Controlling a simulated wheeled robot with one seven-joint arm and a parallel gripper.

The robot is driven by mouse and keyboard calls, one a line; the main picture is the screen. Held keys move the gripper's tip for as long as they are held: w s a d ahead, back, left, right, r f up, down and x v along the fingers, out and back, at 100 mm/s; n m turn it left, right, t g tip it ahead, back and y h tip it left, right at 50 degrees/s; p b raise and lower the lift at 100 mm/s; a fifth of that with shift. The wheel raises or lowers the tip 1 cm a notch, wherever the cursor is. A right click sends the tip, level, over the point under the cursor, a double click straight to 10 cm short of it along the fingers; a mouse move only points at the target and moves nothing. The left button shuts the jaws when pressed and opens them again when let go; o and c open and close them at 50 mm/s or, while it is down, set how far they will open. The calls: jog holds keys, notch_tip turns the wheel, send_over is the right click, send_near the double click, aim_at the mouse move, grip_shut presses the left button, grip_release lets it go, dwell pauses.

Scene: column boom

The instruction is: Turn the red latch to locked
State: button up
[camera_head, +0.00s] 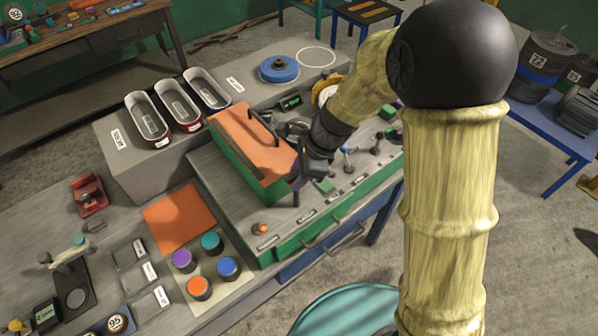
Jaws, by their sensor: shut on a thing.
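My gripper (299,180) points down at the front of the green console (290,240), beside the edge of its orange top (245,145). Its fingers are shut at a small control in the front row, taken to be the red latch. The wrist and fingers hide most of that control, so its colour and angle cannot be told. A short dark post shows just below the fingers. A white label (307,215) lies in front of it.
An orange knob (262,228) stands left of my gripper; small levers (347,155) stand to its right. Coloured round caps (199,287), trays (147,117) and a red stand (90,195) lie left.

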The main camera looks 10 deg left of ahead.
jog(key=shift+n+p, duration=0.3)
jog(key=shift+n, duration=0.3)
dwell(0.3)
jog(key=n+g+p, duration=0.1)
jog(key=n, duration=0.2)
jog(key=shift+w+g+h+p, duration=0.1)
jog(key=shift+g+h+p, duration=0.2)
jog(key=shift+p, duration=0.1)
jog(key=n+g+h+p, duration=0.1)
jog(key=n+p, duration=0.1)
jog(key=n, duration=0.3)
jog(key=shift+w, duration=0.1)
jog(key=n+h, duration=0.1)
jog(key=n, duration=0.1)
jog(key=n+g+h+p, duration=0.1)
jog(key=n, duration=0.1)
jog(key=shift+w+a+n, duration=0.1)
jog(key=shift+a+n, duration=0.05)
jog(key=shift+n, duration=0.15)
jog(key=n+h, duration=0.1)
jog(key=n, duration=0.3)
jog(key=shift+a+h, duration=0.1)
jog(key=shift+h, duration=0.2)
jog(key=o, duration=1)
jog(key=shift+c, duration=0.2)
